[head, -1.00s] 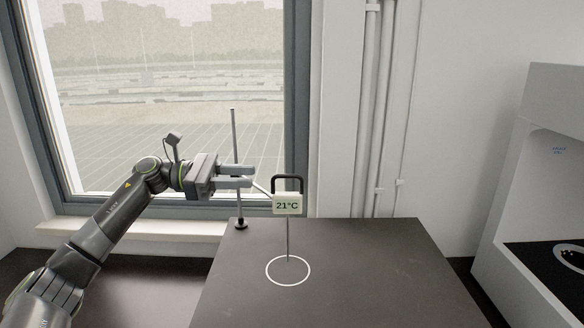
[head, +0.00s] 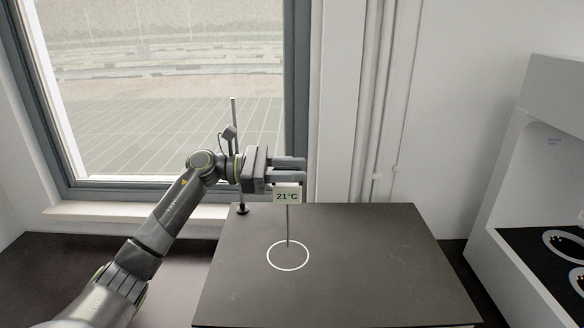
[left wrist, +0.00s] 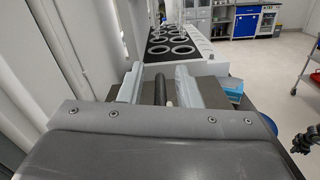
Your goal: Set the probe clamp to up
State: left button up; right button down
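The probe clamp carries a small display (head: 287,196) reading 21°C, with a thin probe rod (head: 288,225) hanging below it. The rod's tip is over a white ring on the dark table. A thin upright stand (head: 233,110) rises behind my left gripper. My left gripper (head: 304,169) is at the top of the display and hides the clamp's black handle in the head view. In the left wrist view its fingers (left wrist: 160,88) are apart, with the black handle (left wrist: 160,93) between them and gaps visible on both sides. My right gripper is not clearly visible.
The dark table (head: 390,265) is bare around the white ring (head: 288,270). A white cabinet (head: 540,175) with round openings stands at the right. A window (head: 150,100) and wall pipes are behind. A dark arm-like part (left wrist: 305,140) shows at the right of the left wrist view.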

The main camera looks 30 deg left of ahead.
pick_arm(q)
jog(key=shift+c, duration=0.4)
jog(key=c, duration=0.5)
grip_shut()
pick_arm(e)
jog(key=shift+d, duration=0.3)
pick_arm(q)
jog(key=shift+r, duration=0.1)
notch_tip(320, 180, up, 14)
jog(key=shift+f+p, duration=0.2)
jog(key=shift+p, duration=0.1)
pick_arm(e)
jog(key=shift+s+r, duration=0.1)
jog(key=shift+r, duration=0.2)
jog(key=shift+a, duration=0.1)
pick_arm(q)
jog(key=o, duration=0.6)
grip_release()
jog(key=shift+f, duration=0.15)
pick_arm(e)
jog(key=shift+a, duration=0.1)
